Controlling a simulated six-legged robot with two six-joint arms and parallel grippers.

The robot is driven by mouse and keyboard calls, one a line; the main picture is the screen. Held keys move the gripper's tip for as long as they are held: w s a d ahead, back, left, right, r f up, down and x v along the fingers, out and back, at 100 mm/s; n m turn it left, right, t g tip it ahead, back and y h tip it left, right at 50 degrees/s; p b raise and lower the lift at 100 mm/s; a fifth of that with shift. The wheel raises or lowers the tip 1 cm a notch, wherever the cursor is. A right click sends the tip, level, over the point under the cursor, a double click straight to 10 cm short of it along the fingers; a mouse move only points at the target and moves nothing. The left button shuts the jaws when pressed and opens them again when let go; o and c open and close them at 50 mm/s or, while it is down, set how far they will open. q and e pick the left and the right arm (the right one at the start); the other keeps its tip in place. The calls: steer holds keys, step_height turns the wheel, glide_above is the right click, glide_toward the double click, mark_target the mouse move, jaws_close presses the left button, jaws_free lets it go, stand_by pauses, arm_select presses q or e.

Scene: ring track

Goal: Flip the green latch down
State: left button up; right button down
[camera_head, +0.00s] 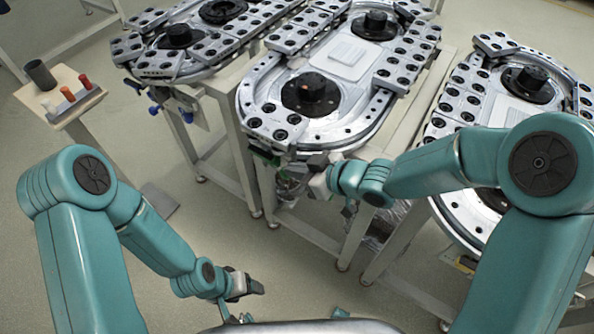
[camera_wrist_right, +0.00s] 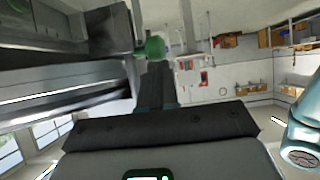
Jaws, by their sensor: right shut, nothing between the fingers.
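The green latch (camera_head: 264,155) sits at the near end of the middle ring track, partly hidden beside my right gripper. My right gripper (camera_head: 294,166) is at the near edge of that track, close to the latch. In the wrist view its dark fingers (camera_wrist_right: 156,70) are together and empty; I cannot tell whether they touch the knob. My left gripper (camera_head: 252,287) hangs low over the floor, far from the latch; its finger gap is unclear.
The middle track (camera_head: 345,128) stands on a pale frame, with a left track (camera_head: 160,65) and a right track (camera_head: 475,95) beside it. A small stand (camera_head: 90,101) with a black cup and red and white pieces is at far left.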

steer(key=shift+f, duration=0.1)
arm_select(q)
step_height(320, 180, down, 6)
steer(key=b, duration=0.6)
steer(key=shift+r, duration=0.1)
arm_select(e)
step_height(320, 180, down, 7)
steer(key=shift+s, duration=0.1)
